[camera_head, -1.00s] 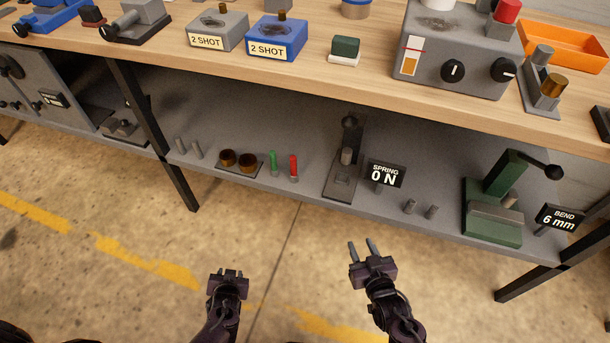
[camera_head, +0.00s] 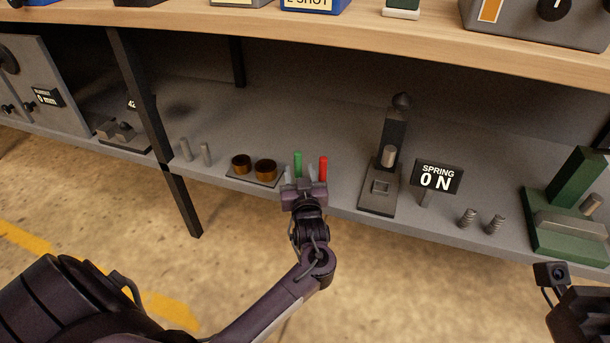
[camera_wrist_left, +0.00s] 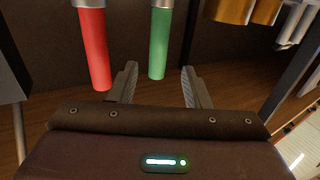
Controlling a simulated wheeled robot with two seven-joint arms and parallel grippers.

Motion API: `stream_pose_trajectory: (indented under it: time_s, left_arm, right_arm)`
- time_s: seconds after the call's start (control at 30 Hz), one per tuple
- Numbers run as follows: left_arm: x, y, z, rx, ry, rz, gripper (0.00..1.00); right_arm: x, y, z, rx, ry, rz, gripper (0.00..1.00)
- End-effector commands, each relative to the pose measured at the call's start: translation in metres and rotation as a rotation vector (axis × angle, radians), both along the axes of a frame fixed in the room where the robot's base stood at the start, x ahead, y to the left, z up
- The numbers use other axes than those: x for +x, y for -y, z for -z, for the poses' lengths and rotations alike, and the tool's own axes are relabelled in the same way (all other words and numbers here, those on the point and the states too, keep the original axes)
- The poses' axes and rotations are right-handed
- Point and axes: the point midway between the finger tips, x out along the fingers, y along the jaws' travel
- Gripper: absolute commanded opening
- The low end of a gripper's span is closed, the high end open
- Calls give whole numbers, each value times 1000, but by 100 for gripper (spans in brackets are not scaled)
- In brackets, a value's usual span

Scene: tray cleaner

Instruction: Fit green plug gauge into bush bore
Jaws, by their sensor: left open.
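The green plug gauge (camera_head: 298,164) stands upright on the lower shelf, with the red gauge (camera_head: 323,167) to its right. Two brown bushes (camera_head: 241,164) (camera_head: 265,170) with dark bores sit on a small plate (camera_head: 238,177) left of the green gauge. My left gripper (camera_head: 302,176) is open at the shelf's front, just before the green gauge. In the left wrist view the green gauge (camera_wrist_left: 159,43) lies ahead, between the lines of the two open fingers (camera_wrist_left: 158,86); the red one (camera_wrist_left: 93,48) is outside them. My right arm shows only partly at the lower right; its fingers are not visible.
Two grey pins (camera_head: 186,149) stand left of the bushes. A spring tester (camera_head: 380,198) with its SPRING 0 N sign (camera_head: 437,178) stands to the right, then two springs (camera_head: 468,218) and a green bending device (camera_head: 570,215). The wooden tabletop (camera_head: 330,37) overhangs the shelf.

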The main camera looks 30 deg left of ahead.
Motion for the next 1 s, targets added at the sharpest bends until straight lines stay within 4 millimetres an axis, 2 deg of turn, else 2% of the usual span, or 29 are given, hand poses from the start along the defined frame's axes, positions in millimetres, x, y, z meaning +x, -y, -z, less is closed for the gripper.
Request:
stream_pose_trajectory:
  time_s: [0.23,0.37,0.67,1.0]
  left_arm:
    - [28,-20,12,3,0,1,44]
    - [41,-30,10,1,0,3,44]
    - [45,-33,9,0,-4,3,44]
    - [44,-33,9,0,-3,3,1]
  right_arm:
    - [-1,0,14,-1,28,2,36]
    - [-1,-1,15,-2,36,3,36]
    - [-1,-1,13,-4,41,3,36]
    - [-1,-1,13,-4,40,3,36]
